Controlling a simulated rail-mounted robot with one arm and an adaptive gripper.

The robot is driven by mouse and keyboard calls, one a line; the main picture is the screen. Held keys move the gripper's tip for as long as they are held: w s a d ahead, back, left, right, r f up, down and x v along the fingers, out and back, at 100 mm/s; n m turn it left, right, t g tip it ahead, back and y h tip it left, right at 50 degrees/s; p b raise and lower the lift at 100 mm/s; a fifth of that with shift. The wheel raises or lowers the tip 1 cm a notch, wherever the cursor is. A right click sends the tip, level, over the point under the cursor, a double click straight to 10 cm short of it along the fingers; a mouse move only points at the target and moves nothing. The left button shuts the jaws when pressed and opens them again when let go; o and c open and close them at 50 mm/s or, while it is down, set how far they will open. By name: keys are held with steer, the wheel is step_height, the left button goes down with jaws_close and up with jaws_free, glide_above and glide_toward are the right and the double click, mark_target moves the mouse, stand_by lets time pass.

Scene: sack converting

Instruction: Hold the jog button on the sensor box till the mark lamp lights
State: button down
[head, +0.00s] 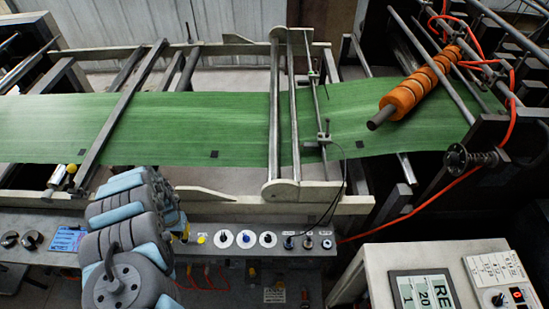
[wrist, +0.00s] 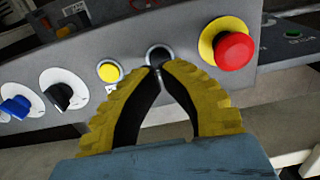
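My gripper (wrist: 158,70) is shut, its two yellow ribbed fingers meeting at the tips. The tips are in front of a round dark-centred button with a pale ring (wrist: 158,54) on the grey control panel (wrist: 150,22). I cannot tell whether they touch or press it. No label is readable, so I cannot tell if it is the jog button. A yellow button (wrist: 109,71) is left of it and a red mushroom button (wrist: 234,51) right of it. In the head view my arm covers that part of the panel (head: 330,252). I cannot make out a lit mark lamp.
White-plated selector knobs (head: 245,239) and several small knobs (head: 308,242) line the panel. Above it a green web (head: 190,125) with dark marks (head: 214,154) runs over rollers and rails. An orange-banded roller (head: 420,88) and a display console (head: 422,291) stand at right.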

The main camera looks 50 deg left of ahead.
steer(key=shift+f+b, duration=0.85)
steer(key=shift+f, duration=1.05)
stand_by(0.4)
stand_by(0.4)
steer(key=shift+r+p, duration=1.5)
steer(key=shift+r, duration=1.15)
steer(key=shift+f, duration=0.1)
